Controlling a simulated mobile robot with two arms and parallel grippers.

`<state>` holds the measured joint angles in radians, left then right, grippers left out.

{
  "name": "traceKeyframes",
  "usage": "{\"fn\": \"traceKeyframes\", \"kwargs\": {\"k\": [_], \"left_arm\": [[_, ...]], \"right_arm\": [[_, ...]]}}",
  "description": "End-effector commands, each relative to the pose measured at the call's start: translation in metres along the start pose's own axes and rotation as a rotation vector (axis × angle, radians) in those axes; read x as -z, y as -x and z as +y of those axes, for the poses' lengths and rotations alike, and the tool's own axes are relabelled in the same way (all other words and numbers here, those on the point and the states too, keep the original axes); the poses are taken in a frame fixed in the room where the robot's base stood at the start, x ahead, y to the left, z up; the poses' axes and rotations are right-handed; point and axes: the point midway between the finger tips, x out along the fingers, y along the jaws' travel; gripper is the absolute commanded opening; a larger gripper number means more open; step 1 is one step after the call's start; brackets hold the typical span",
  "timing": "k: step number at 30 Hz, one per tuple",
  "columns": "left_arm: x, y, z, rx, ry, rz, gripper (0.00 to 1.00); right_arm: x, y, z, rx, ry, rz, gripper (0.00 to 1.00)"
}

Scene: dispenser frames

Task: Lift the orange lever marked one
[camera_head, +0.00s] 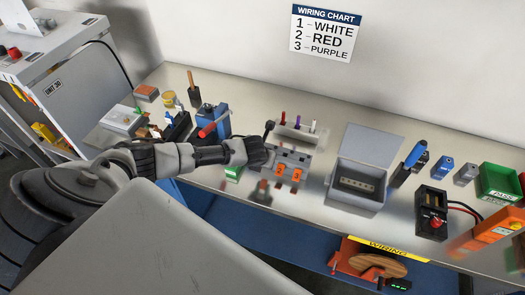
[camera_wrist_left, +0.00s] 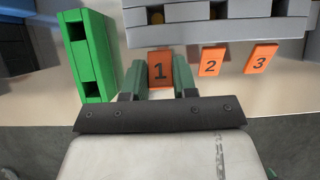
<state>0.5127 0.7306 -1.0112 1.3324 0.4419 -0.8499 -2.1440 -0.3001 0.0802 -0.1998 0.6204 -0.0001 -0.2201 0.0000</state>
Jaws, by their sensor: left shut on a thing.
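The orange lever marked 1 (camera_wrist_left: 161,70) stands at the front of a grey block (camera_wrist_left: 225,28) in the left wrist view. My left gripper (camera_wrist_left: 160,78) has its two green fingers on either side of this lever and is shut on it. The orange levers marked 2 (camera_wrist_left: 211,61) and 3 (camera_wrist_left: 261,58) are to the right, clear of the fingers. In the head view, my left gripper (camera_head: 262,156) covers the lever marked 1, while lever 2 (camera_head: 280,169) and lever 3 (camera_head: 296,174) show beside it. My right gripper is in neither view.
A green block (camera_wrist_left: 92,56) stands close to the left of the fingers. On the bench, an open grey box (camera_head: 352,197) stands to the right of the levers. A wiring chart (camera_head: 324,32) hangs on the wall. Tools and small parts lie at the left.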

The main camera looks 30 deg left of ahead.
Motion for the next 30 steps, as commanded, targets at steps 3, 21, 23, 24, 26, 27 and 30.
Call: {"fn": "traceKeyframes", "kwargs": {"k": [3,21,23,24,26,27,30], "left_arm": [[-0.001,0.0,0.001,-0.002,0.001,-0.001,0.04],[0.0,0.001,0.0,0.0,0.001,-0.001,0.53],[0.0,0.002,0.0,0.001,0.0,-0.001,0.53],[0.0,0.004,0.0,0.001,0.0,-0.002,0.53],[0.0,0.007,0.0,0.001,0.001,-0.002,0.53],[0.0,0.011,0.001,0.0,0.001,-0.002,0.53],[0.0,0.023,0.001,0.0,-0.001,-0.002,0.53]], "right_arm": [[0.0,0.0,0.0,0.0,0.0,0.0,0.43],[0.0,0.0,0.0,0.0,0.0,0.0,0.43],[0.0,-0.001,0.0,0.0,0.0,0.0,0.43],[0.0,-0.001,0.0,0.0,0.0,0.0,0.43],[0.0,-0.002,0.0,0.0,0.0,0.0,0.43],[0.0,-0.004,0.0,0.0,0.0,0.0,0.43],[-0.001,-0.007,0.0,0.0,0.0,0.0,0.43]]}}
